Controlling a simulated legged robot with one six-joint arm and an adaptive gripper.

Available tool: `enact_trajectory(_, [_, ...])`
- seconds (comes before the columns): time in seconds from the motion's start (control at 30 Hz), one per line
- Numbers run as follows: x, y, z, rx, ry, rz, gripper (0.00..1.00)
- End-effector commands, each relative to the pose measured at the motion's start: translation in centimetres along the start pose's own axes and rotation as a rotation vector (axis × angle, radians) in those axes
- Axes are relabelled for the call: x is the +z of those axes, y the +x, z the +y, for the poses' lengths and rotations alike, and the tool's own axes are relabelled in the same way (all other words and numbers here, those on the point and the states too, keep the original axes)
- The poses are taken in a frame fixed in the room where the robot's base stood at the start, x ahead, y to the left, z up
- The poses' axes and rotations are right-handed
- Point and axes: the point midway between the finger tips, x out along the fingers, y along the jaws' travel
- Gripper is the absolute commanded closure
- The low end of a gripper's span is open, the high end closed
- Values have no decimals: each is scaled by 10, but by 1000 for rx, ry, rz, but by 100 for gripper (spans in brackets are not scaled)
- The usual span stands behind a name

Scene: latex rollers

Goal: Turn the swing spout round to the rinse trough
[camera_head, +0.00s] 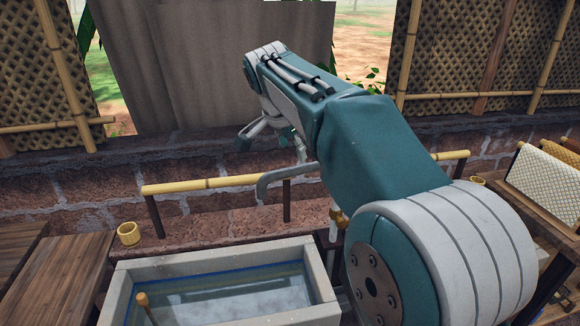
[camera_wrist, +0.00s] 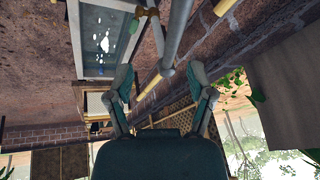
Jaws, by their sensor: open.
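The swing spout (camera_head: 285,175) is a grey bent pipe with a short downturned end. It shows left of my arm in the head view, and its other end is hidden behind the arm. A brass fitting (camera_head: 338,216) shows beside the arm. The rinse trough (camera_head: 325,287) is a pale stone basin holding water, in the lower middle. My gripper (camera_head: 271,143) is open and empty, above the spout in the picture. In the wrist view the grey pipe (camera_wrist: 176,35) runs down between the parted fingertips (camera_wrist: 160,72); I cannot tell the depth gap.
A bamboo rail (camera_head: 225,183) on dark posts runs behind the trough. A bamboo cup (camera_head: 129,233) stands on the ledge left of it. A wooden stick (camera_head: 146,305) leans in the trough. A wooden table (camera_head: 65,275) is at the left. Patterned sheets (camera_head: 540,185) hang at the right.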

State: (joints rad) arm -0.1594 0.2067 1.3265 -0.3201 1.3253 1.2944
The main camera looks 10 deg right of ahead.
Motion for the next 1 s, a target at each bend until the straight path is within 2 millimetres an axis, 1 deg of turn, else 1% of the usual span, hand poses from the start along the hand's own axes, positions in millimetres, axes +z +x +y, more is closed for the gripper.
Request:
enact_trajectory(0.03, [-1,4,-10,8,35,6,31])
enact_trajectory(0.1, [-2,6,-18,13,73,15,31])
enact_trajectory(0.27, [-3,12,-22,19,101,21,31])
enact_trajectory(0.37, [-4,25,-21,21,100,20,31])
enact_trajectory(0.6, [-4,70,-20,21,99,19,31])
enact_trajectory(0.8, [-5,101,-19,20,99,19,31])
enact_trajectory(0.9, [-5,110,-20,17,99,20,31])
enact_trajectory(1.0, [-5,114,-19,17,99,20,31])
